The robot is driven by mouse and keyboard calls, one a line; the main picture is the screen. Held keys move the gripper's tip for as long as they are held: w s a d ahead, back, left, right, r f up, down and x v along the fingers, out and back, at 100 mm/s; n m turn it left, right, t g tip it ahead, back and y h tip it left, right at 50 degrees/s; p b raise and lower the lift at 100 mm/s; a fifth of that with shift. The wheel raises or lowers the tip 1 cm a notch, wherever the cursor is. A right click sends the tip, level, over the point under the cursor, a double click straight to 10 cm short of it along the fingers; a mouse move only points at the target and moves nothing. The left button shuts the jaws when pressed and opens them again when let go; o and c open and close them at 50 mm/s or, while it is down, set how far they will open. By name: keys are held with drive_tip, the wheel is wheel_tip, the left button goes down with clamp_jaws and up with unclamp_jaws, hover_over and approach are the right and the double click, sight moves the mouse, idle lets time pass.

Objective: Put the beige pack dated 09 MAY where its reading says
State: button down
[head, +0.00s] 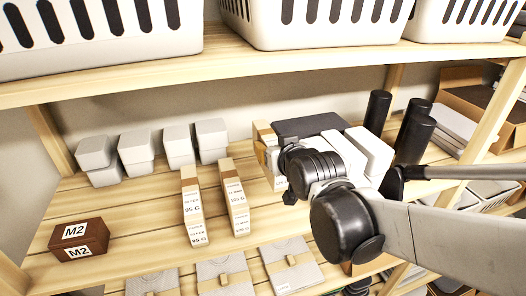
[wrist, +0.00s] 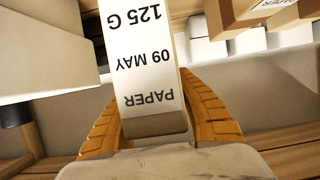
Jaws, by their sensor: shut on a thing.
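The beige pack dated 09 MAY (wrist: 150,60) fills the upper middle of the wrist view. Its white label reads, upside down, PAPER, 09 MAY, 125 G. My gripper (wrist: 155,100) is shut on it, with one orange finger on each side. In the head view, my dark wrist (head: 313,165) hides the fingers. Beige packs (head: 264,138) show just left of it; I cannot tell which is the held one. Other beige packs stand on the shelf to the left, labelled 95 G (head: 193,209) and, seemingly, 105 G (head: 238,200).
A brown block marked M2 (head: 79,238) sits at the shelf's left front. Several grey-white boxes (head: 136,149) stand behind. White and dark boxes (head: 370,150) and black cylinders (head: 415,135) are right of my wrist. Baskets (head: 320,22) fill the shelf above. Bare shelf lies around M2.

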drive_tip(key=x, duration=0.4)
drive_tip(key=f+x, duration=0.1)
drive_tip(key=x, duration=0.2)
drive_tip(key=shift+s+d, duration=0.1)
drive_tip(key=shift+d, duration=0.2)
wheel_tip(320, 180, down, 4)
drive_tip(key=shift+s, duration=0.1)
drive_tip(key=c, duration=1.1)
unclamp_jaws()
drive_tip(key=shift+f, duration=0.1)
drive_tip(key=shift+o, duration=0.2)
